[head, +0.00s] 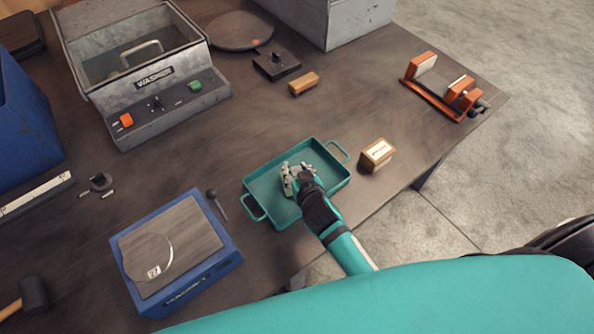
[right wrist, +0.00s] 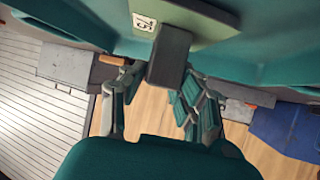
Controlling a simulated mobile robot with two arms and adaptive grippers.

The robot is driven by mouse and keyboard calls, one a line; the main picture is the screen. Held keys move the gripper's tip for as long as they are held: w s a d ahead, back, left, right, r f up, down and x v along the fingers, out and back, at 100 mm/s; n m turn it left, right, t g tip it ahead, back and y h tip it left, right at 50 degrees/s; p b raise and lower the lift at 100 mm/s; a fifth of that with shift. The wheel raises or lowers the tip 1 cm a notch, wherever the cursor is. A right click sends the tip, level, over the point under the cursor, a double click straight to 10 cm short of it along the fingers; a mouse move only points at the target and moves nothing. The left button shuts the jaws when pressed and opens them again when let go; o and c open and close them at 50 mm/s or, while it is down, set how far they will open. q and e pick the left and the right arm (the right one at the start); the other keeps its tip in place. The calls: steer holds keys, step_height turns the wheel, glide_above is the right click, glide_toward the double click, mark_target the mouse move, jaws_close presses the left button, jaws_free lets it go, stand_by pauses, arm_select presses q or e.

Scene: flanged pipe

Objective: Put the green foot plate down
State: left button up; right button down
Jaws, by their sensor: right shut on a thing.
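My right gripper (head: 296,180) is over the teal two-handled tray (head: 262,190) in the head view; whether it touches the tray is hard to tell. In the right wrist view, a green plate (right wrist: 205,27) with a small "75" label is at the top, and I take it for the foot plate. A dark grey block (right wrist: 168,58) stands out from the plate towards the fingers. My right gripper (right wrist: 155,92) is shut on this piece. My left gripper is not in view.
A wooden block (head: 377,154) with a label stands right of the tray. A blue-framed plate stand (head: 175,250) is at the lower left, with a small dark tool (head: 216,203) beside it.

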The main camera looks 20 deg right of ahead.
steer(key=shift+w+f, duration=0.1)
steer(key=shift+f, duration=0.15)
steer(key=c, duration=1)
jaws_free()
steer(key=shift+o, duration=0.2)
steer(key=v, duration=1.2)
